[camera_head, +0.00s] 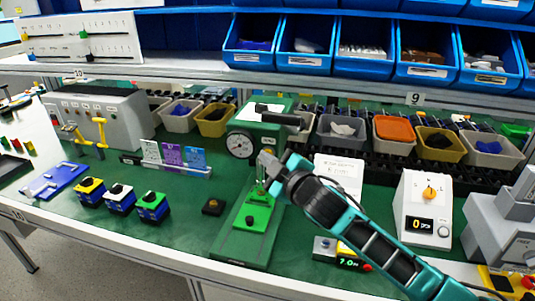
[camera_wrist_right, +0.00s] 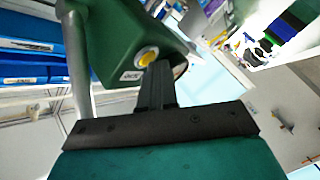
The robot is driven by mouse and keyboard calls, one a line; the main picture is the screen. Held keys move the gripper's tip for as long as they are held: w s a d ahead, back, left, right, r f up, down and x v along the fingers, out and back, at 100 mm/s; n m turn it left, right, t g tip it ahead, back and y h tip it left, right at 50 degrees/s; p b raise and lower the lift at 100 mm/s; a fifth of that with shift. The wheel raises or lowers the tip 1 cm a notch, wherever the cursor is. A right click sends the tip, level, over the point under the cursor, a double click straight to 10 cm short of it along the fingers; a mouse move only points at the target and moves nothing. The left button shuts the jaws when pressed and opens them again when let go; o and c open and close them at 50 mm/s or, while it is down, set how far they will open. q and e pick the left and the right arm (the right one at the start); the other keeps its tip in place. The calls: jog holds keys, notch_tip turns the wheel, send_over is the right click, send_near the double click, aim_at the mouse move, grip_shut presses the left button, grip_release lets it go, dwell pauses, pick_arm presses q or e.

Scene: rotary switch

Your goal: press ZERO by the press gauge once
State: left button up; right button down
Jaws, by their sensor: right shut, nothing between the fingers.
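The green press (camera_head: 271,112) stands mid-bench with a round dial gauge (camera_head: 239,145) on its front. In the right wrist view, the press body (camera_wrist_right: 115,35) shows close up with a yellow round button (camera_wrist_right: 148,57) and a small white label (camera_wrist_right: 131,75) beside it, too small to read. My right gripper (camera_head: 266,163) is in front of the press head, right of the gauge. Its fingers (camera_wrist_right: 158,66) are shut and empty, with tips by the button's lower right; I cannot tell if they touch. My left gripper is not in view.
The press lever (camera_head: 281,116) sticks out to the right above my gripper. Bins line the back.

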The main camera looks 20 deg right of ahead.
jog(key=shift+s+a+p, duration=0.3)
jog(key=shift+s+a, duration=0.1)
jog(key=shift+s, duration=0.3)
jog(key=s+a, duration=0.1)
jog(key=s, duration=0.1)
jog(key=s+a+p, duration=0.1)
jog(key=s, duration=0.1)
jog(key=shift+a, duration=0.4)
dwell(0.7)
